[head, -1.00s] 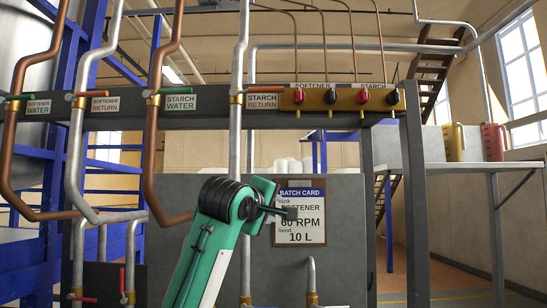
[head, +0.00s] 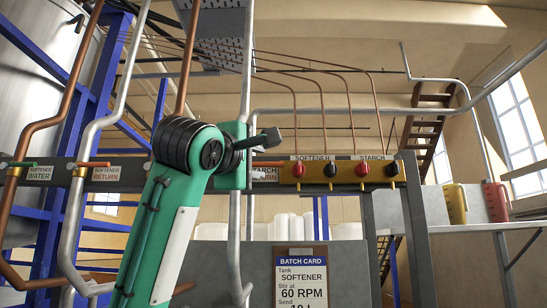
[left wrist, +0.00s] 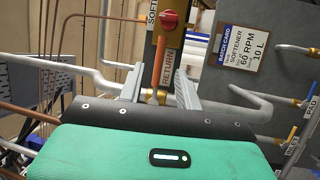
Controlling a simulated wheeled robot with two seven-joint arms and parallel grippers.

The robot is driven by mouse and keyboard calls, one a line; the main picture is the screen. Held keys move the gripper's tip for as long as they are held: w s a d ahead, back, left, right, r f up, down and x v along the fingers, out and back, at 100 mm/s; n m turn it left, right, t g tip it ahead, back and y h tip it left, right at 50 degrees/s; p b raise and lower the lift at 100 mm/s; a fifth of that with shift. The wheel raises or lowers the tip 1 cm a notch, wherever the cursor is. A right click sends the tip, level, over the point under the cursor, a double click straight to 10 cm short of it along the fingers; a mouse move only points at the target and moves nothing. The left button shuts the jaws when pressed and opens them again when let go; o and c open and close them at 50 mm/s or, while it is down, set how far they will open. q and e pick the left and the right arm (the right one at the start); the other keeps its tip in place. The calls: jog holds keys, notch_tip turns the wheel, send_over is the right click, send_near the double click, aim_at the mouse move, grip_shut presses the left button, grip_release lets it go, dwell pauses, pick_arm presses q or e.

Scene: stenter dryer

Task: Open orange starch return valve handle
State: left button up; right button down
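The orange starch return valve handle (head: 268,163) sticks out to the right of its vertical silver pipe (head: 247,60) on the grey beam. It partly covers the STARCH RETURN label (head: 265,174). In the left wrist view the orange handle (left wrist: 158,62) lies between the two grey fingers, with a gap on each side. My left gripper (left wrist: 159,70) is open around it. In the head view my left gripper (head: 266,138) is at the valve, and my forearm hides the starch water valve. My right gripper is not in view.
Red and black knobs sit on a yellow panel (head: 345,181) just right of the handle. The softener return orange handle (head: 93,164) and softener water green handle (head: 20,163) are to the left. A batch card (head: 301,280) hangs below. Copper and silver pipes run close by.

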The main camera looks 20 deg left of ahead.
aim_at(269, 164)
pick_arm(q)
jog(key=p+x, duration=0.4)
jog(key=x, duration=0.4)
jog(key=shift+r+p, duration=0.15)
jog(key=shift+p, duration=0.2)
jog(key=shift+w, duration=0.5)
jog(key=shift+d, duration=0.1)
jog(key=shift+c, duration=0.4)
grip_shut()
